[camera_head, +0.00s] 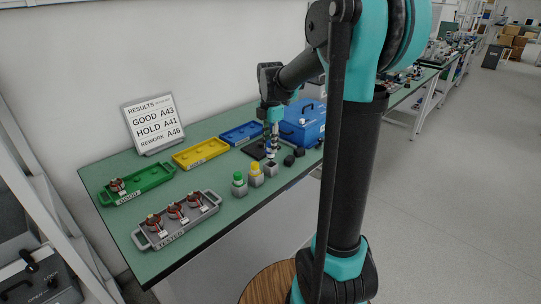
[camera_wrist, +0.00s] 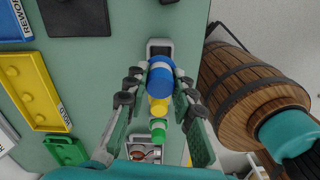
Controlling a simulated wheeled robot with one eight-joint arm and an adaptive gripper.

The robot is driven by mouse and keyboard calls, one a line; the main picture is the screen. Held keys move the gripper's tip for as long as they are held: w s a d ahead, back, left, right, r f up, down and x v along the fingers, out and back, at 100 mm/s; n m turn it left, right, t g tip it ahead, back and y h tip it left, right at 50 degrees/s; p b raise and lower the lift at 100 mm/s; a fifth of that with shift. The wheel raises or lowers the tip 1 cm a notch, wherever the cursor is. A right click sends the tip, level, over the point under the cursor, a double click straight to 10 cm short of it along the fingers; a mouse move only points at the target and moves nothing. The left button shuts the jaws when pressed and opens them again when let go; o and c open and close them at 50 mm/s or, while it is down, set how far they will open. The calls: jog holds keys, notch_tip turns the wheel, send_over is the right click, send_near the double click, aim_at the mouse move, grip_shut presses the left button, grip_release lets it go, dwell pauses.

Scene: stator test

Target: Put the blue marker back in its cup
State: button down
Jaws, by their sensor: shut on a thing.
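My gripper (camera_head: 271,148) is shut on the blue marker (camera_wrist: 160,76), seen nearly end-on between the fingers in the wrist view (camera_wrist: 158,90). The marker is small and partly hidden by the fingers in the head view. A grey square cup (camera_head: 271,170) with no cap showing stands below the gripper; it also shows just beyond the marker in the wrist view (camera_wrist: 160,47). The marker appears held above or close to this cup; the exact gap cannot be told. The yellow marker (camera_head: 256,167) and green marker (camera_head: 238,177) stand in similar cups beside it.
On the green table lie a grey tray (camera_head: 180,232) with several parts, a green tray (camera_head: 150,183), a yellow tray (camera_head: 185,161) and a blue tray (camera_head: 236,137). A blue box (camera_head: 305,122) and small dark pieces (camera_head: 289,160) are nearby. A wooden barrel (camera_wrist: 240,72) stands beside the table.

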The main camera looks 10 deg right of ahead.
aim_at(271, 156)
jog(key=shift+f, duration=2.35)
jog(key=shift+f, duration=0.4)
jog(key=c, duration=1.3)
grip_release()
jog(key=shift+r, duration=0.1)
notch_tip(271, 156, up, 12)
jog(key=shift+r, duration=0.15)
jog(key=s+d+f+m+t, duration=0.1)
jog(key=s+f+m, duration=0.5)
jog(key=s+m, duration=0.1)
jog(key=s+d+f+m+t, duration=0.1)
jog(key=s+f+m, duration=0.6)
jog(key=m, duration=0.1)
jog(key=s+d+f+m+t, duration=0.2)
jog(key=s+f+m, duration=0.4)
jog(key=s+m, duration=0.2)
jog(key=shift+f, duration=0.35)
